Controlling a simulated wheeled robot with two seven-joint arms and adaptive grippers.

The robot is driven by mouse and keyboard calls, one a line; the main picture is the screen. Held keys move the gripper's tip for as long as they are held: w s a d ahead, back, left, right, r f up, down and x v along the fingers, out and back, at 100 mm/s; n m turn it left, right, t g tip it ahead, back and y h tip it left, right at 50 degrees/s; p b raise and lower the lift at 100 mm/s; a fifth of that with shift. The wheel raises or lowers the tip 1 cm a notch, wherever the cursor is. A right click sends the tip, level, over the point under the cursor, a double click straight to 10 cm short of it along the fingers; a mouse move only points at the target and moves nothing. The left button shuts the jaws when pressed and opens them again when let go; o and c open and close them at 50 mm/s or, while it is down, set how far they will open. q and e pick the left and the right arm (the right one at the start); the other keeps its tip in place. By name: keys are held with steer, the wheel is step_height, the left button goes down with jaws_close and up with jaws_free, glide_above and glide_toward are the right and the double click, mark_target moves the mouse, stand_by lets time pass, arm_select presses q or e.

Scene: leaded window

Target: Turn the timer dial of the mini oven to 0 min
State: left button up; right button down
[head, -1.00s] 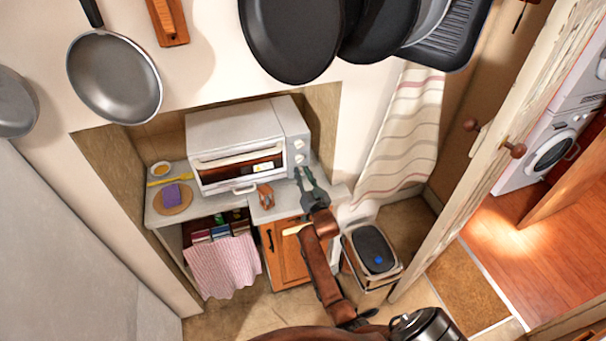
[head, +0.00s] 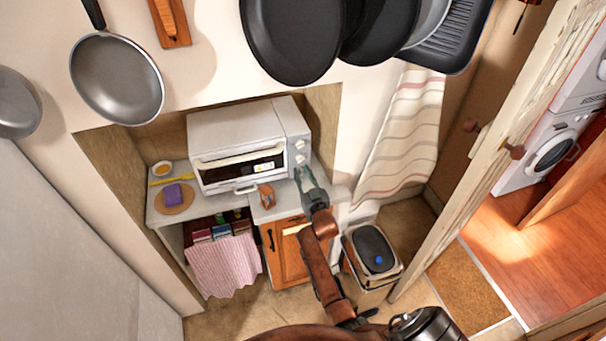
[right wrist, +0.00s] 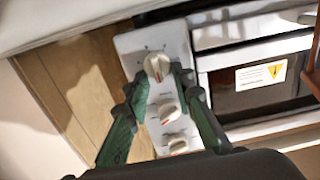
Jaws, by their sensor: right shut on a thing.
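The mini oven (head: 235,130) is white and stands on the counter in the niche, its control panel on the right side. The right wrist view shows the panel upside down, with three white dials, each with a red mark. My right gripper (head: 304,172) reaches the lower end of this panel. In the wrist view its green fingers (right wrist: 160,76) are shut on the dial (right wrist: 157,66) nearest the counter, one on each side. This appears to be the timer dial; its markings are too small to read. The other two dials (right wrist: 169,112) are free. My left gripper is not in view.
A small orange-brown box (head: 266,195) stands on the counter just left of my right gripper. A purple sponge (head: 173,193) lies on a round board further left. A bin (head: 372,250) stands on the floor to the right. Pans (head: 118,78) hang above.

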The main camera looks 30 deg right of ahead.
steer(key=c, duration=1.7)
jaws_free()
steer(key=shift+o, duration=0.2)
steer(key=v, duration=1.2)
steer(key=shift+f, duration=0.1)
